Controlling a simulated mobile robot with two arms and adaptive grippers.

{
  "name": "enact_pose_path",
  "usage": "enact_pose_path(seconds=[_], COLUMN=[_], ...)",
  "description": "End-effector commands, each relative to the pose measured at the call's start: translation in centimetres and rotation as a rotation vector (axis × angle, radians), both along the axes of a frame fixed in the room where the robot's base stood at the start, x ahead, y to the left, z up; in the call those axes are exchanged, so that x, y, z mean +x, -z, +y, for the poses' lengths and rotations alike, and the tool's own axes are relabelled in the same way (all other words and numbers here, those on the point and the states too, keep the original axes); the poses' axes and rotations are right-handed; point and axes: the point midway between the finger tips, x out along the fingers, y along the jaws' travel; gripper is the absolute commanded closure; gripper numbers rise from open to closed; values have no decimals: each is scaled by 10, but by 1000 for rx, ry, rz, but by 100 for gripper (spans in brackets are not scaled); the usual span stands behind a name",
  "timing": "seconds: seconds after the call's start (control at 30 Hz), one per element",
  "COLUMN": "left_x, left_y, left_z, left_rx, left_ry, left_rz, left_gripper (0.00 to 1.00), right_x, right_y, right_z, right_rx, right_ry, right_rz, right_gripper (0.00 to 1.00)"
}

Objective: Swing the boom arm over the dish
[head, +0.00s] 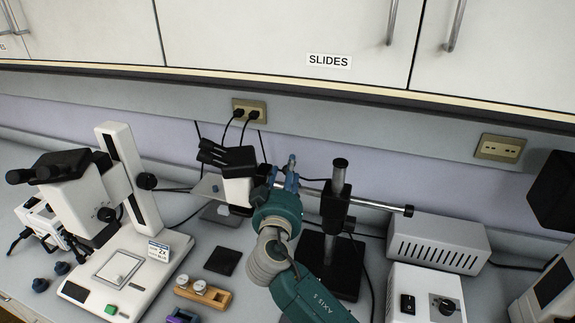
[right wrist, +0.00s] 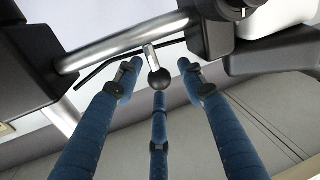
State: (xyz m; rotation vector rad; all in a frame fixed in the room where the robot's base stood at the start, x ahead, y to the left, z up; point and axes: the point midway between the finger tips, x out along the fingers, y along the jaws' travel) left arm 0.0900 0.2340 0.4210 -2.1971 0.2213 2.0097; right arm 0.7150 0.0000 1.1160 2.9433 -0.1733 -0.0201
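The boom arm is a silver bar (head: 378,205) held by a black post (head: 334,222) on a dark base, with a dark-and-white microscope head (head: 238,178) on its left part. In the right wrist view the bar (right wrist: 120,44) carries a short stem with a black ball knob (right wrist: 158,79). My right gripper (head: 291,172) is at the bar between head and post. Its blue fingers (right wrist: 158,85) are spread around the knob; I cannot tell whether any touches it. I cannot make out a dish. My left gripper is not in view.
A white stereo microscope (head: 130,185) stands at left. A black square pad (head: 222,261) and a wooden block (head: 203,293) lie in front of the boom head. A vented grey box (head: 440,243) and a white control box (head: 425,290) stand at right. Cables run behind.

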Motion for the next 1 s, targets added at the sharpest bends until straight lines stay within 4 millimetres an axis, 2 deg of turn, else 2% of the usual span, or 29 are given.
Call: enact_pose_path(seconds=[0.07,0.17,0.43,0.47,0.63,1.0], left_x=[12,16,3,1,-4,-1], left_y=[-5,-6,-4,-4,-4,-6], left_z=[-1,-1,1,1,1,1], left_rx=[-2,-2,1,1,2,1], left_ry=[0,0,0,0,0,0], left_rz=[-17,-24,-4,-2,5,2], left_gripper=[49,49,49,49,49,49], right_x=[7,12,13,13,13,11], right_y=[-1,-1,0,0,0,-2], right_z=[-1,-2,-2,-2,-2,-5], right_rx=[-2,0,1,1,1,1], right_ry=[0,0,0,0,0,-13], right_rz=[0,0,0,0,-1,-3], right_gripper=[60,60,60,64,98,100])
